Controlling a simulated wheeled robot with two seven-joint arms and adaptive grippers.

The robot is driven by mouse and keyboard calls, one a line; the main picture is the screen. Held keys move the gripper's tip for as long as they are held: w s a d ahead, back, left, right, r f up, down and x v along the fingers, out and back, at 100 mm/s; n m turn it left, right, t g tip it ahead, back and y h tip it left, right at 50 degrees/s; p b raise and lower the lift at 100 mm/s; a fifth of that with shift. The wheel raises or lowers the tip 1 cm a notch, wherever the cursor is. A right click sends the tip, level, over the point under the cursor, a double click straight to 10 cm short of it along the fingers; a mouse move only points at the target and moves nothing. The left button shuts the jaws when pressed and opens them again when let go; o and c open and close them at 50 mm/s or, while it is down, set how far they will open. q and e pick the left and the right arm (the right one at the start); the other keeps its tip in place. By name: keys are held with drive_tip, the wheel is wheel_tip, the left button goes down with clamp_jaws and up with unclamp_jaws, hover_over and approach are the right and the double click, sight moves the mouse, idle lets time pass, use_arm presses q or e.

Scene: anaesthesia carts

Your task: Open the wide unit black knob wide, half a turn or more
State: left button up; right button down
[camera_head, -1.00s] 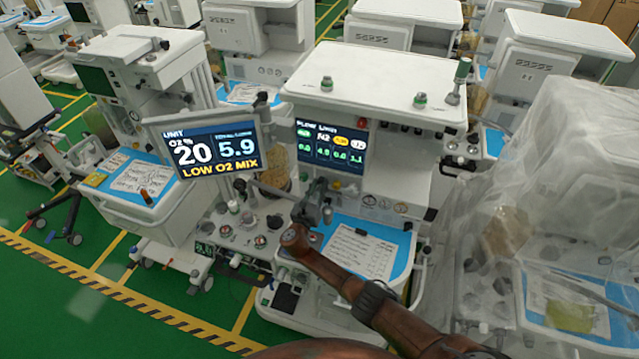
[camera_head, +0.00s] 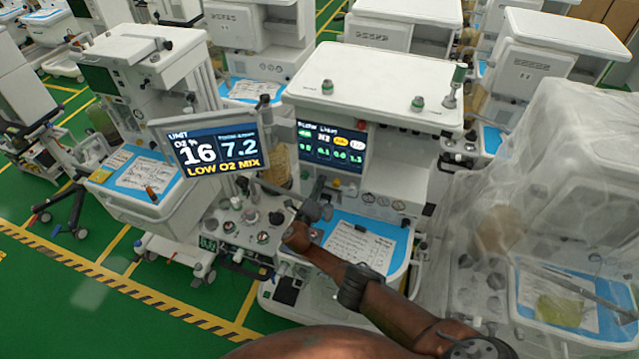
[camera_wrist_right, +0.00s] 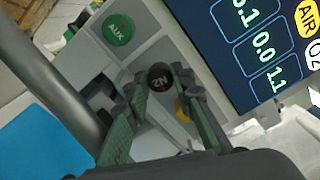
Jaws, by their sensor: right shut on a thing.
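The wide unit (camera_head: 385,110) is the white cart at centre, with a flow screen (camera_head: 331,147) under its top. My right gripper (camera_head: 317,196) reaches in below that screen; the knob is hidden behind it in the head view. In the right wrist view the black knob (camera_wrist_right: 161,76), with a light N2-like mark, sits between the tips of my right gripper (camera_wrist_right: 168,95). The green-padded fingers are shut on it. The knob's turn angle is hard to read. My left gripper is out of view.
A green AUX knob (camera_wrist_right: 118,30) is beside the black knob, and a yellow knob (camera_wrist_right: 182,108) is partly behind a finger. A monitor (camera_head: 208,148) reads 16, 7.2 and LOW O2 MIX. A plastic-draped cart (camera_head: 560,170) stands close on the right.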

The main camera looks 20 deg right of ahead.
drive_tip(key=shift+s+f+n, duration=0.1)
drive_tip(key=shift+f+n, duration=0.05)
drive_tip(key=shift+n, duration=0.75)
drive_tip(key=c, duration=2)
unclamp_jaws()
drive_tip(key=shift+o, duration=0.3)
drive_tip(key=v, duration=1.2)
